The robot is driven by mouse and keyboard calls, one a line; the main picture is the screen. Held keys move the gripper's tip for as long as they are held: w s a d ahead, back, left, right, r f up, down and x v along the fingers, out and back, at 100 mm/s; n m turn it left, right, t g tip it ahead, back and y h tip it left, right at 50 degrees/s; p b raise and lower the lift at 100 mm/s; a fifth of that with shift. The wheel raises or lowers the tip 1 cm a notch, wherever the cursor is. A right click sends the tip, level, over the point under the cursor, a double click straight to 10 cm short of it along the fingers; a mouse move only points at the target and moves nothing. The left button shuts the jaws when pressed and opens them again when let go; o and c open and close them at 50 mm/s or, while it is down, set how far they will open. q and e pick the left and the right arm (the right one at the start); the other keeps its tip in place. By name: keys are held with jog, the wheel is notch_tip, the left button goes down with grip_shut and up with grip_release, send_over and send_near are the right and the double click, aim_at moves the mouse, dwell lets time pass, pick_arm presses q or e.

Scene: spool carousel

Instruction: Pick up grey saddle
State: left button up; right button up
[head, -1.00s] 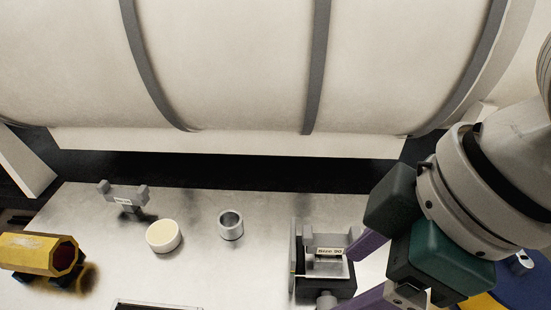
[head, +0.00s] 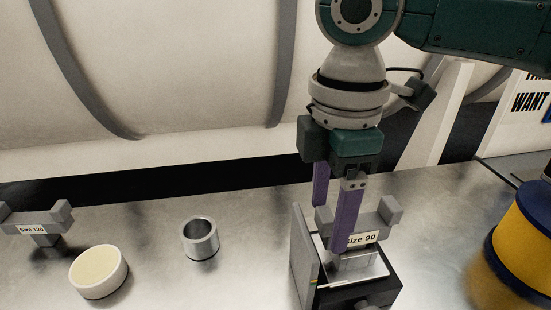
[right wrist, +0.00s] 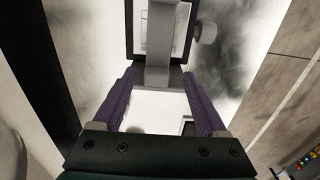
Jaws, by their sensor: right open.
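A grey saddle labelled "Size 90" (head: 378,222) sits on a black-based stand (head: 375,292) with a grey upright plate at its left. Another grey saddle, labelled "Size 120" (head: 38,222), stands at the far left. My right gripper (head: 330,226) points down at the Size 90 saddle, its purple fingers open. One finger is in front of the saddle and hides part of its label and left side. In the right wrist view the grey saddle (right wrist: 158,74) lies between the open fingertips (right wrist: 160,84); contact cannot be told. My left gripper is out of view.
A yellow and blue spool (head: 525,235) is at the right. A large pale drum (head: 190,70) fills the back.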

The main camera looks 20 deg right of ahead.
aim_at(324, 242)
notch_tip(324, 242, down, 5)
jog(key=shift+w+d, duration=0.1)
jog(key=shift+w, duration=0.05)
grip_shut()
dwell(0.6)
